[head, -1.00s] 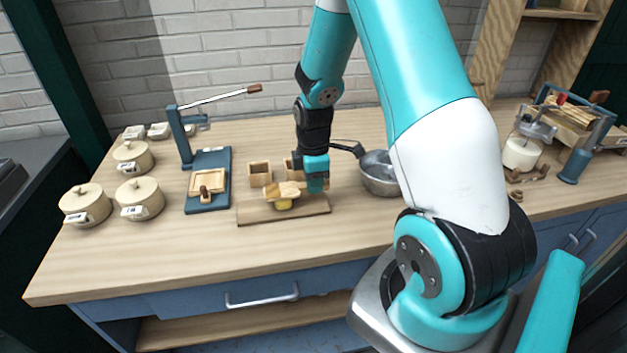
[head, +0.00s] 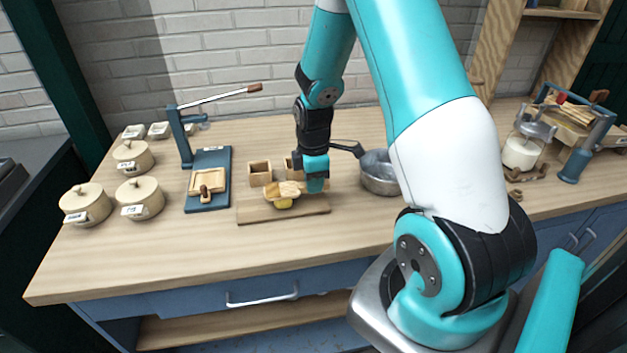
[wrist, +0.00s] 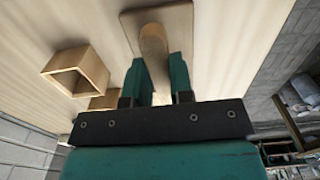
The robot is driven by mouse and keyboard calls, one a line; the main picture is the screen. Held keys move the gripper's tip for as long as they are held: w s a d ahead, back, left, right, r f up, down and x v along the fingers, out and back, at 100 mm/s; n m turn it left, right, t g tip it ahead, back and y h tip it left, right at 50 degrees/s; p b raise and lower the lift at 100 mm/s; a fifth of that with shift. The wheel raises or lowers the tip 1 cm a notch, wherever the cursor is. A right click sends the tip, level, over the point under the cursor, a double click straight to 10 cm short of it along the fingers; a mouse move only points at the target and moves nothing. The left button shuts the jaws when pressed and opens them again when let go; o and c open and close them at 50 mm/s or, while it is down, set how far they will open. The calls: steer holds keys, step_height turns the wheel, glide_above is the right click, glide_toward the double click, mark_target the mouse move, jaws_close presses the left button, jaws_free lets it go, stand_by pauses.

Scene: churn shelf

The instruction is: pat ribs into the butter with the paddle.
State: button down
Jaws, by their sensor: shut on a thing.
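The butter (head: 284,203) is a small yellow lump on a flat wooden board (head: 258,216) in the middle of the bench. The wooden paddle (head: 283,190) lies over the butter and hides most of its top. My gripper (head: 314,187) is above the board's right part, shut on the paddle. In the wrist view the paddle (wrist: 153,45) sticks out from between the two teal fingers of my gripper (wrist: 157,85), over the board (wrist: 176,25). The butter is hidden in the wrist view. I cannot tell whether the paddle touches the butter.
Two open wooden boxes stand behind the board, one of them the left box (head: 259,172). A metal pan (head: 377,172) stands to the right. A blue lever press (head: 208,180) and lidded crocks (head: 140,200) stand left. The bench front is clear.

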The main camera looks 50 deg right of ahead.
step_height(320, 180, up, 7)
steer(key=p, duration=0.6)
steer(key=shift+f, duration=0.1)
stand_by(0.4)
steer(key=shift+f+b, duration=2.1)
steer(key=shift+f, duration=0.8)
steer(key=shift+f+b, duration=0.3)
steer(key=shift+f, duration=0.25)
steer(key=shift+r, duration=0.1)
step_height(320, 180, up, 7)
steer(key=p, duration=0.6)
